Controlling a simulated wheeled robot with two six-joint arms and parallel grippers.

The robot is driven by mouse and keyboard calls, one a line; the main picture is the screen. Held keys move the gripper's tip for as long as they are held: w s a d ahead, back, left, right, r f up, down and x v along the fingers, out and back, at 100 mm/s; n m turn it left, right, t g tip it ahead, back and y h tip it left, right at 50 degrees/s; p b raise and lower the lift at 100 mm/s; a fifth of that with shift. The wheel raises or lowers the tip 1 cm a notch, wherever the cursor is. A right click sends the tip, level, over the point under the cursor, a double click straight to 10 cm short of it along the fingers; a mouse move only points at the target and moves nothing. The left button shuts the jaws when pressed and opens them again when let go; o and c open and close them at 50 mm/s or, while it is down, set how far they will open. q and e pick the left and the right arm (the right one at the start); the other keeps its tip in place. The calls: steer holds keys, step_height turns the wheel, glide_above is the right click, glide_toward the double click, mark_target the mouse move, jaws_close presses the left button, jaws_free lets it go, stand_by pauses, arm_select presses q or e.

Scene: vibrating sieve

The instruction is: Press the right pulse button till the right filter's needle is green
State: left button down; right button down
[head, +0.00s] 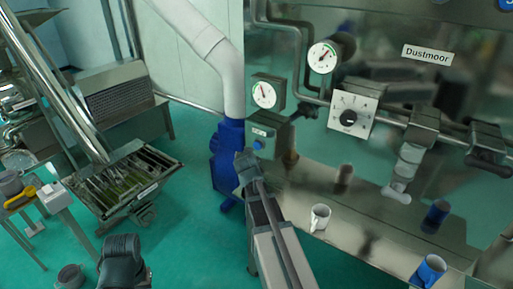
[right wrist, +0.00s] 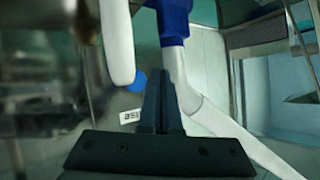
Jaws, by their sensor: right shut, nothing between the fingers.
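A round gauge (head: 263,95) with a white face hangs at the left of the steel panel; its thin needle points up and left. A second gauge (head: 323,57) sits higher and to the right, with green marking on its face; its needle's exact reading is too small to tell. My right gripper (head: 245,158) is just below and left of this box; contact cannot be told. In the right wrist view its black fingers (right wrist: 162,75) are together and empty, beside a blue round spot (right wrist: 137,82).
A white dial plate with a black knob (head: 348,118) is right of the gauges. A white mug (head: 320,217) and a blue mug (head: 429,270) stand on the ledge. A white pipe (head: 232,75) with a blue fitting (head: 226,150) is left of the panel. A sieve tray (head: 160,163) stands left.

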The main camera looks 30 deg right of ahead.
mark_target(255, 147)
steer(key=shift+w+d, duration=0.35)
steer(key=shift+d, duration=0.45)
steer(key=shift+w+d, duration=0.3)
steer(key=shift+d, duration=0.5)
steer(key=shift+d, duration=0.15)
stand_by(0.8)
steer(key=shift+w+d, duration=0.15)
steer(key=shift+d, duration=0.1)
steer(key=shift+w+d, duration=0.2)
steer(key=shift+d, duration=0.3)
stand_by(0.8)
steer(key=shift+a, duration=0.2)
steer(key=shift+s+a, duration=0.35)
steer(key=shift+a, duration=0.35)
steer(key=shift+s+a, duration=0.3)
steer(key=shift+a, duration=0.5)
steer(key=shift+s+a, duration=0.35)
steer(key=shift+a, duration=0.4)
steer(key=shift+s+a, duration=0.3)
steer(key=shift+a, duration=0.5)
